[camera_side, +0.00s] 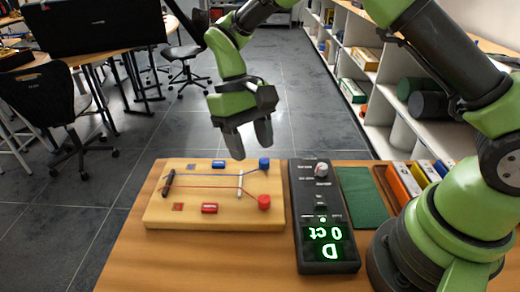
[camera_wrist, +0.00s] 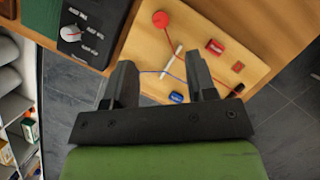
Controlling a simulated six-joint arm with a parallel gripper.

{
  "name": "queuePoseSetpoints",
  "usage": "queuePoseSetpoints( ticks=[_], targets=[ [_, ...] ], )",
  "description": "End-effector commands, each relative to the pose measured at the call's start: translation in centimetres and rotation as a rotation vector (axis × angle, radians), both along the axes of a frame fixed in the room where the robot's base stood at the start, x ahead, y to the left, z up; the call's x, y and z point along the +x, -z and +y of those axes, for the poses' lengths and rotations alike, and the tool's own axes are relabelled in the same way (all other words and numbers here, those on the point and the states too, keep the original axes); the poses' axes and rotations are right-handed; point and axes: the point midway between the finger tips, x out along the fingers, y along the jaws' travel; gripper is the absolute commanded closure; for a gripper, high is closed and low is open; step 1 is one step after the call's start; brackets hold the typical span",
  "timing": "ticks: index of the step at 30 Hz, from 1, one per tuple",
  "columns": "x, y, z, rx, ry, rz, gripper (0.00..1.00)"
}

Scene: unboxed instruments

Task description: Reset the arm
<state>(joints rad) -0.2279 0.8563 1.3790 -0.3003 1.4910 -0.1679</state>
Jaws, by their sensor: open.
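My gripper (camera_side: 249,136) hangs above the far edge of the table in the side view, fingers pointing down. Its two fingers are apart with nothing between them. In the wrist view my gripper (camera_wrist: 160,85) shows open, with the wooden instrument board visible beyond the fingers. The gripper is clear of the board and of the black instrument.
A wooden board (camera_side: 160,213) with red and blue strings, knobs and blocks lies on the table (camera_side: 150,262). Right of it is a black instrument (camera_side: 307,205) with a green display, then a green mat (camera_side: 362,198) and colored boxes (camera_side: 403,183).

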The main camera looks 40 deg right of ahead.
Motion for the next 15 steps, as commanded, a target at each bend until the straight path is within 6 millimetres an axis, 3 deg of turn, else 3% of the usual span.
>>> queuePoseSetpoints(
  ticks=[7,15],
  targets=[
    [-1.6,-7.5,-1.8,0.051,0.062,-0.204,0.48],
    [-6.5,-14.4,-4.1,0.103,0.148,-0.47,0.48]
  ],
)
